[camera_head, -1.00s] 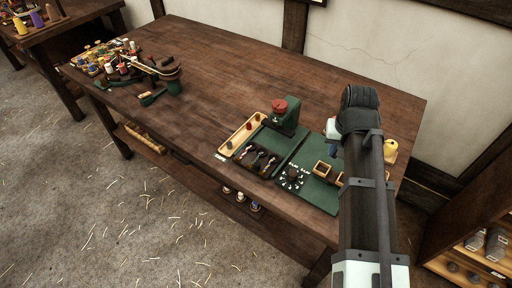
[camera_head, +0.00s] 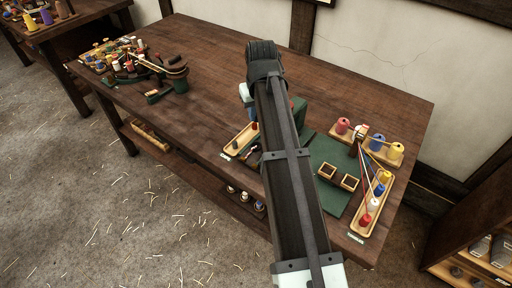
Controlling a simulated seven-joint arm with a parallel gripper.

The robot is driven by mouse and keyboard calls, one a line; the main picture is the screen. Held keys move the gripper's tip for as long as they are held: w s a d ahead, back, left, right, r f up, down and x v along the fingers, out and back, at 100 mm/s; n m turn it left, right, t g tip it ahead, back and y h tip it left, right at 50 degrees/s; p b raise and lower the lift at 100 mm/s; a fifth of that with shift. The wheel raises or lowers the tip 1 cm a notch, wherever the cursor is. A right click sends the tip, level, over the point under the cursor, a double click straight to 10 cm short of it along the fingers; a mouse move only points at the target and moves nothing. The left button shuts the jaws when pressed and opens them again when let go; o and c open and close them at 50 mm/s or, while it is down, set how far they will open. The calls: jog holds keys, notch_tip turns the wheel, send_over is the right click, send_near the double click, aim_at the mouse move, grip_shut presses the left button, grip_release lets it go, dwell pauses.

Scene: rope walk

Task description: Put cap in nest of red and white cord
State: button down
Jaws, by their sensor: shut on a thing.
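My arm reaches across the table, and my gripper (camera_head: 248,101) is at its far end, over the back of the left work area. The gripper shows only in part, as a pale body with a blue piece below it. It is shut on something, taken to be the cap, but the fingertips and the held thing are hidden. The dark block with the cord nests (camera_head: 251,159) lies below and in front of the gripper, mostly behind my arm. A little pale and red cord shows at its left edge. I cannot make out the single nests.
A wooden tray with pegs (camera_head: 233,147) lies left of my arm. A green stand (camera_head: 299,110) is partly hidden behind it. Two small wooden boxes (camera_head: 327,171) sit on a green mat (camera_head: 334,201). Spools on wooden racks (camera_head: 378,152) stand at right, with cords stretched. The table's middle is clear.

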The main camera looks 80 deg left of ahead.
jog(key=shift+d+n, duration=0.25)
jog(key=shift+n, duration=0.45)
jog(key=shift+f+n, duration=0.15)
jog(key=shift+n, duration=0.15)
jog(key=shift+f, duration=4.85)
jog(key=shift+f, duration=0.65)
jog(key=c, duration=1)
grip_release()
jog(key=shift+c, duration=0.2)
jog(key=shift+r, duration=0.2)
notch_tip(320, 180, up, 13)
jog(key=d, duration=0.1)
jog(key=shift+w+d, duration=0.3)
jog(key=shift+d, duration=0.05)
